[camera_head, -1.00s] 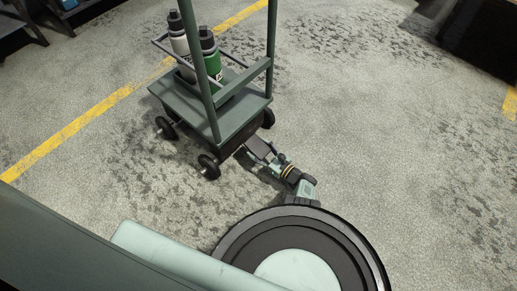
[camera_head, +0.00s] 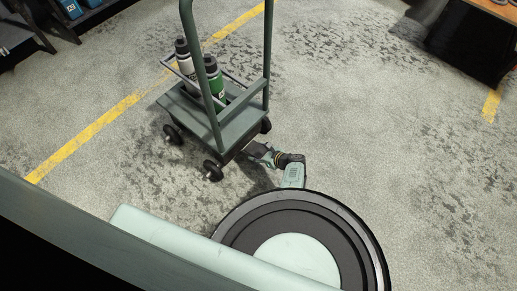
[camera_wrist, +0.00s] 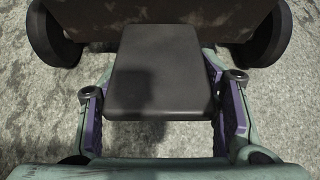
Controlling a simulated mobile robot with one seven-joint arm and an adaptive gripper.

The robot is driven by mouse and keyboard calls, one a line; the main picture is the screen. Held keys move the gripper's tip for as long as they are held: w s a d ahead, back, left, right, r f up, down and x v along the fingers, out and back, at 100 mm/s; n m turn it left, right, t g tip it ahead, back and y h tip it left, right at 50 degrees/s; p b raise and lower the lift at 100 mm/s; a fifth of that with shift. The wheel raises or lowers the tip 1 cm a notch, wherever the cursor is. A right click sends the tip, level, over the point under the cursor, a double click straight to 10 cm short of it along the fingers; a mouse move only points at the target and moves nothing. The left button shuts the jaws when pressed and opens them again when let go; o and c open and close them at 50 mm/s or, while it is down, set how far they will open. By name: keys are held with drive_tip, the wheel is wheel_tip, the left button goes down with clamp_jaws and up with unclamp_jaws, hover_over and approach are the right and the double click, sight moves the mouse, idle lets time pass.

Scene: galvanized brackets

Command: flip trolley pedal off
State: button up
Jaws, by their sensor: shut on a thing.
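The green trolley (camera_head: 240,128) stands on the floor with its upright handle toward me. Its pedal, a flat dark plate, sticks out low from the near edge, and fills the middle of the wrist view (camera_wrist: 160,60). My gripper (camera_wrist: 160,95) has one purple-padded finger along each side of the pedal and is shut on it. In the head view my gripper (camera_head: 262,155) is low beside the trolley's near edge, and the pedal is mostly hidden there.
A white bottle (camera_head: 183,58) and a green bottle (camera_head: 213,84) stand on the trolley. Trolley wheels (camera_wrist: 55,35) flank the pedal. A yellow floor line (camera_head: 95,128) runs behind.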

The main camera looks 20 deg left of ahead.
drive_tip(key=shift+a+r+h+p, duration=0.1)
drive_tip(key=shift+r+h+p, duration=0.1)
drive_tip(key=shift+h+p, duration=0.35)
drive_tip(key=o, duration=1.7)
drive_tip(key=shift+d+r, duration=0.25)
drive_tip(key=shift+d, duration=0.2)
drive_tip(key=v, duration=1.1)
drive_tip(key=shift+r, duration=0.1)
